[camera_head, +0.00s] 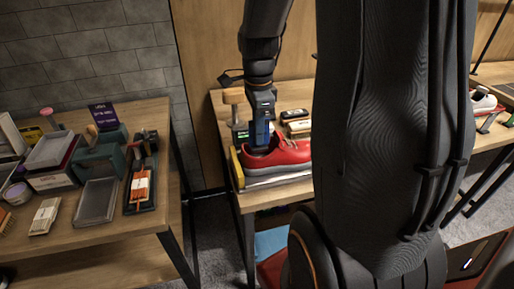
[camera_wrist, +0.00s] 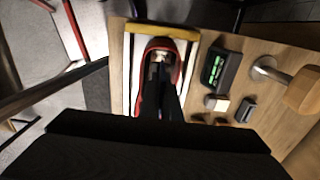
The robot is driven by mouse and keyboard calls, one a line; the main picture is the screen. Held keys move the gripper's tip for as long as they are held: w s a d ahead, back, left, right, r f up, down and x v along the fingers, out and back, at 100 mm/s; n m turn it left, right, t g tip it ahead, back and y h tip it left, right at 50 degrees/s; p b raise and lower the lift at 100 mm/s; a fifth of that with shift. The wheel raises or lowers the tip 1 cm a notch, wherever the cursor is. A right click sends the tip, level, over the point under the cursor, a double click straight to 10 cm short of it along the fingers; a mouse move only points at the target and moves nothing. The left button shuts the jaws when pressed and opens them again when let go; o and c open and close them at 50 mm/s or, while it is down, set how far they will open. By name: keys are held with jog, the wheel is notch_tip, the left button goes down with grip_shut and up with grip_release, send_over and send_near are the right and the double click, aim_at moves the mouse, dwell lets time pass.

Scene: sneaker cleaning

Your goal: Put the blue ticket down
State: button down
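My gripper (camera_head: 260,142) points down over the red shoe (camera_head: 287,154) on the middle table, its lower end at the shoe's opening. The wrist view shows the dark fingers (camera_wrist: 158,75) over the same shoe (camera_wrist: 176,58). A narrow blue piece (camera_head: 262,123) shows at the gripper's lower end in the head view; I cannot tell whether it is the blue ticket or part of the gripper. I cannot make out a gap between the fingers or anything held. A flat blue sheet (camera_head: 271,241) lies low beneath the table's front.
The shoe rests on a white tray with a yellow edge (camera_wrist: 160,30). A green-lit device (camera_wrist: 215,68), small blocks and a wooden-knobbed stand (camera_wrist: 300,90) stand beside it. The left table (camera_head: 130,250) carries boxes, trays and brushes. My arm hides much of the right side.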

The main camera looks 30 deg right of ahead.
aim_at(259, 148)
jog(key=shift+f+p, duration=0.4)
jog(key=shift+f, duration=2.35)
jog(key=shift+f, duration=0.15)
jog(key=c, duration=2.3)
grip_release()
notch_tip(259, 148, up, 12)
jog(key=shift+r+b, duration=0.1)
jog(key=shift+b, duration=0.95)
jog(key=s+a+f+n, duration=0.1)
jog(key=a+n, duration=0.1)
jog(key=n, duration=0.1)
jog(key=s+a+f+n, duration=0.1)
jog(key=a+f+n, duration=0.1)
jog(key=n, duration=0.2)
jog(key=s+a+f+n, duration=0.1)
jog(key=a+f+n, duration=0.1)
jog(key=a+n, duration=0.1)
jog(key=shift+a+n, duration=0.1)
jog(key=shift+n, duration=0.3)
jog(key=shift+s+a+f+n+t, duration=0.15)
jog(key=shift+s+a+f+n, duration=0.65)
jog(key=shift+n, duration=1)
jog(key=shift+s+a+f+n+t, duration=0.2)
jog(key=shift+s+a+f+n, duration=0.45)
jog(key=shift+a+n, duration=0.85)
jog(key=shift+s+a+f+n+t, duration=0.15)
jog(key=shift+s+a+f+n, duration=0.6)
jog(key=shift+n, duration=1.35)
